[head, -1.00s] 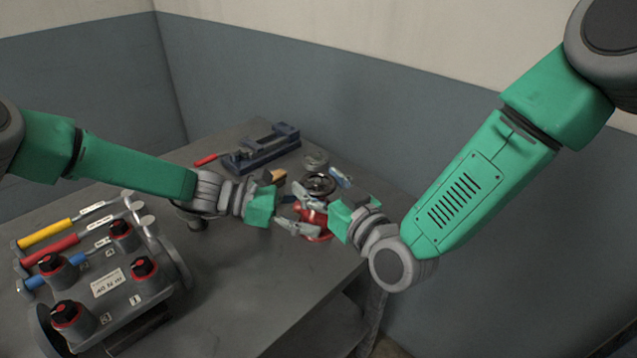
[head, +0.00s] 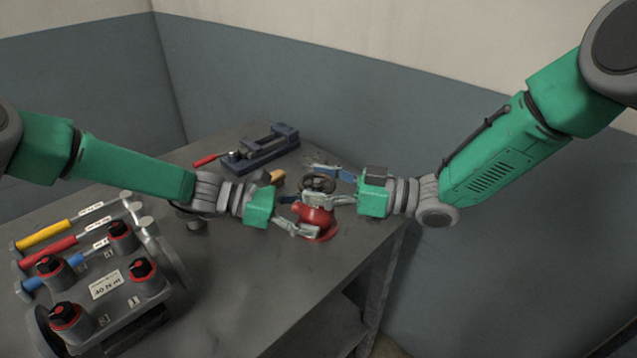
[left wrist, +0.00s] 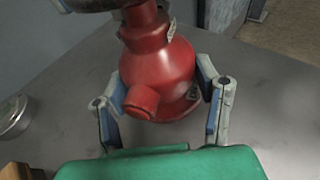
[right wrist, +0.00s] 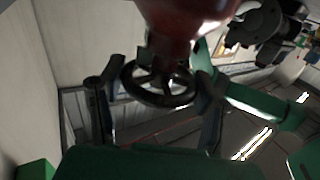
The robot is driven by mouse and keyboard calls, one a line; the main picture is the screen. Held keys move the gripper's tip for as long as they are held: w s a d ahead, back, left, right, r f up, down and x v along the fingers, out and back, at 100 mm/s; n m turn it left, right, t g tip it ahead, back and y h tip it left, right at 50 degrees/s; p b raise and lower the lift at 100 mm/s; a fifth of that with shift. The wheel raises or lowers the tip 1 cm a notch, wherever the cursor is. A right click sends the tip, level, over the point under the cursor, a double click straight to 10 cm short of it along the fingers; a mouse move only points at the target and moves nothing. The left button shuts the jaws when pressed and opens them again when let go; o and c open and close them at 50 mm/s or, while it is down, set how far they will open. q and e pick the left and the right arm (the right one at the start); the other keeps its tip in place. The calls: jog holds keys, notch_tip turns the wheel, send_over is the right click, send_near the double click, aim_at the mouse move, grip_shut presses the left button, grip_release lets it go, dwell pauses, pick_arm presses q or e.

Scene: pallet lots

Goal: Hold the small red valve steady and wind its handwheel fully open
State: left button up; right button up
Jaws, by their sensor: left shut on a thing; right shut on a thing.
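The small red valve (head: 318,221) stands upright on the grey bench near its right edge. Its dark handwheel (head: 318,183) is on top. My left gripper (head: 307,216) is shut on the valve's red body from the left; the left wrist view shows a finger on each side of the body (left wrist: 160,68). My right gripper (head: 311,184) reaches in from the right, its fingers closed on the handwheel. The right wrist view shows the spoked handwheel (right wrist: 160,90) between the two fingers. Parts of the valve are hidden by my fingers.
A blue vise (head: 262,150) with a red handle stands behind on the bench (head: 255,290). A grey rack (head: 105,290) with black-and-red knobs and coloured-handled tools fills the left. A round tin (left wrist: 14,116) sits near the valve. The bench front is clear.

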pick_arm(q)
jog(key=shift+s, duration=0.1)
pick_arm(e)
jog(key=shift+w+g, duration=0.1)
jog(key=shift+g, duration=0.2)
pick_arm(q)
jog(key=shift+f, duration=0.1)
pick_arm(e)
jog(key=o, duration=1.2)
jog(key=v, duration=1.2)
jog(key=shift+f, duration=0.15)
pick_arm(q)
jog(key=o, duration=1)
jog(key=shift+c, duration=0.2)
